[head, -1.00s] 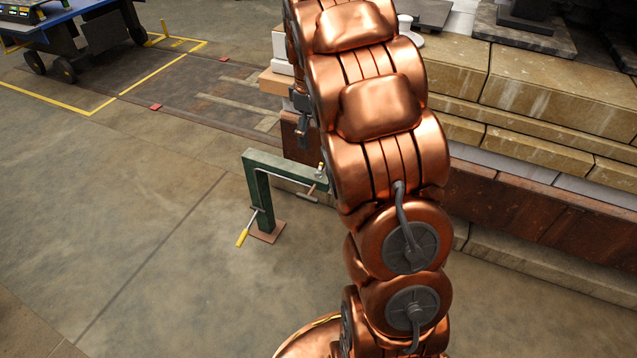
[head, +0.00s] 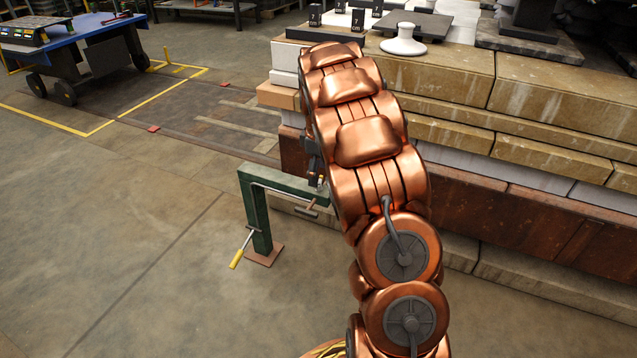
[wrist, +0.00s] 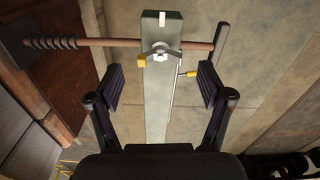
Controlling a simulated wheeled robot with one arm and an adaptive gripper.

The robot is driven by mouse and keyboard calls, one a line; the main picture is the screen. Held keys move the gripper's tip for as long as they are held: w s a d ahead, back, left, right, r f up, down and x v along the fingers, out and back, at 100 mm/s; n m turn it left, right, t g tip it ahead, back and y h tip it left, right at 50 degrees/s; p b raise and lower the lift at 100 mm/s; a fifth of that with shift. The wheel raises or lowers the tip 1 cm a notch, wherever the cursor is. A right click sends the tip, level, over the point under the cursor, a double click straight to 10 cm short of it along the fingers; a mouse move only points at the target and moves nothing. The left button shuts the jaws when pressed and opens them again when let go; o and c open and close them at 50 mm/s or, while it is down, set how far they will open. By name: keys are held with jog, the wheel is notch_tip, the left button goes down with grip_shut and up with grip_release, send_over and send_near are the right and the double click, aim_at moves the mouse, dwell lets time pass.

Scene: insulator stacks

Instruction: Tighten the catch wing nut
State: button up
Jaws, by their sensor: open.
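A green bracket stand (head: 258,215) rises from a brown base plate on the floor, with an arm reaching right. In the wrist view the bracket arm (wrist: 158,105) runs up the middle, crossed by a copper-coloured rod (wrist: 110,42). A small metal wing nut (wrist: 159,50) with a yellow tip sits where they cross. My gripper (wrist: 162,86) is open and empty, its two dark pads either side of the bracket arm, with the wing nut just beyond the fingertips. In the head view my gripper (head: 316,168) is just above the bracket arm's end, partly hidden by my copper arm.
A yellow-handled lever (head: 241,248) hangs from the stand's post. Stepped stone blocks (head: 560,90) stand close on the right, with a white insulator disc (head: 403,40) on top. A blue-topped cart (head: 75,40) stands back left. The floor left of the stand is clear.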

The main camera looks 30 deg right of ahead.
jog(key=shift+f+b, duration=0.35)
jog(key=shift+f, duration=1)
jog(key=shift+c, duration=0.2)
jog(key=c, duration=1.1)
jog(key=shift+r, duration=0.1)
